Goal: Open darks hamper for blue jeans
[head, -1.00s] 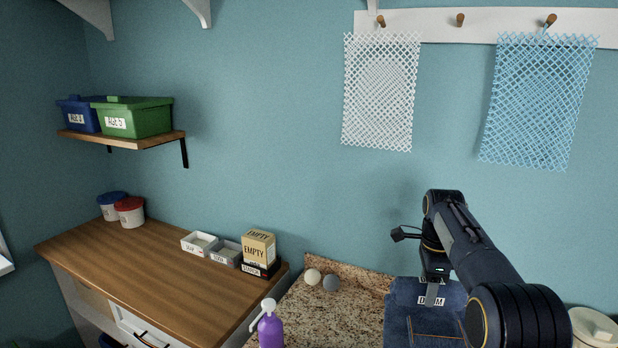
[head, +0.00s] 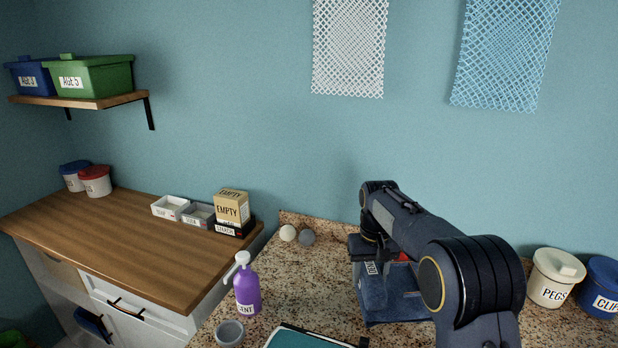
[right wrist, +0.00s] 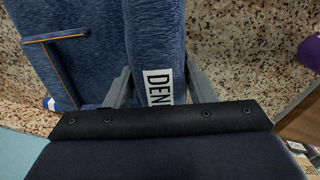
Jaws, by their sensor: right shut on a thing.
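The blue jeans (head: 375,300) are a folded blue denim bundle with a white label, over the granite counter, partly hidden behind my right arm. In the right wrist view, the label on the jeans (right wrist: 158,45) reads "DEN", with the rest cut off. My right gripper (right wrist: 162,88) has one grey finger on each side of a denim roll and is shut on it. In the head view the right gripper (head: 385,250) is mostly hidden by its own arm. My left gripper is not in view. I cannot make out a darks hamper in these frames.
Two balls (head: 297,235) lie behind. A pegs tub (head: 553,278) and blue tub (head: 601,288) stand right. The wooden counter (head: 130,250) is mostly clear.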

